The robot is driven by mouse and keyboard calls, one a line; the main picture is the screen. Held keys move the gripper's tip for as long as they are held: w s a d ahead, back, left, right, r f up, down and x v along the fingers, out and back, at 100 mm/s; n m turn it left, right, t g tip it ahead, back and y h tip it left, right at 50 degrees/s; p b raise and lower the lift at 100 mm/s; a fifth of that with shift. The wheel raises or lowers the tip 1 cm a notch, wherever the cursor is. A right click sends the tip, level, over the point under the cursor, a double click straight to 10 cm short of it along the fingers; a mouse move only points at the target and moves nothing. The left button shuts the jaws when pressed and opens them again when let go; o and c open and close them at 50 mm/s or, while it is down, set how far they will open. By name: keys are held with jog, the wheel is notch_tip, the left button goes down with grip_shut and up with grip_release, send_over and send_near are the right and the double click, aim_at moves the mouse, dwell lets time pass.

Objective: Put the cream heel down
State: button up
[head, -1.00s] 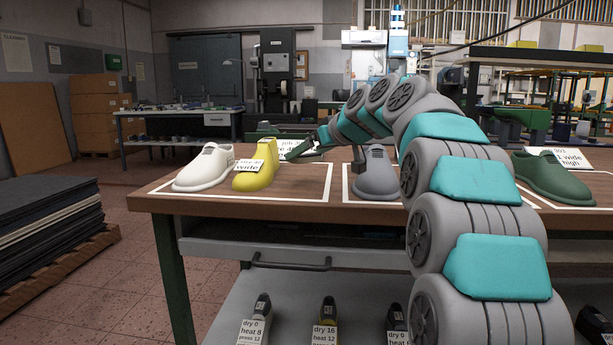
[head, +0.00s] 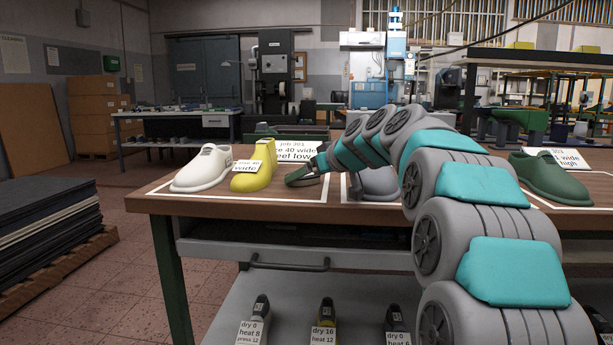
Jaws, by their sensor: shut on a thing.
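My gripper (head: 303,178) is low over the table's left marked area, just right of the yellow shoe last (head: 255,172). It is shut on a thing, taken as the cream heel. I cannot make out the heel itself; the jaws and wrist hide it, and whether it touches the table is unclear. A card reading job 301, 40 wide, heel low (head: 297,150) stands behind my gripper.
A grey last (head: 378,183) stands to the right, partly behind my arm. A green last (head: 548,178) stands at the far right with its own card. The wooden tabletop (head: 165,206) has white outlines. Labelled lasts (head: 326,318) sit on the shelf below.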

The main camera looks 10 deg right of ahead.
jog(key=o, duration=1)
jog(key=shift+f, duration=0.1)
jog(key=shift+o, duration=0.2)
jog(key=shift+s+d+r, duration=0.1)
jog(key=shift+s+r, duration=0.05)
jog(key=shift+r, duration=0.05)
jog(key=v, duration=1.1)
jog(key=shift+s+d+r+b, duration=0.1)
jog(key=shift+s+r+b, duration=0.05)
jog(key=shift+s+b, duration=0.15)
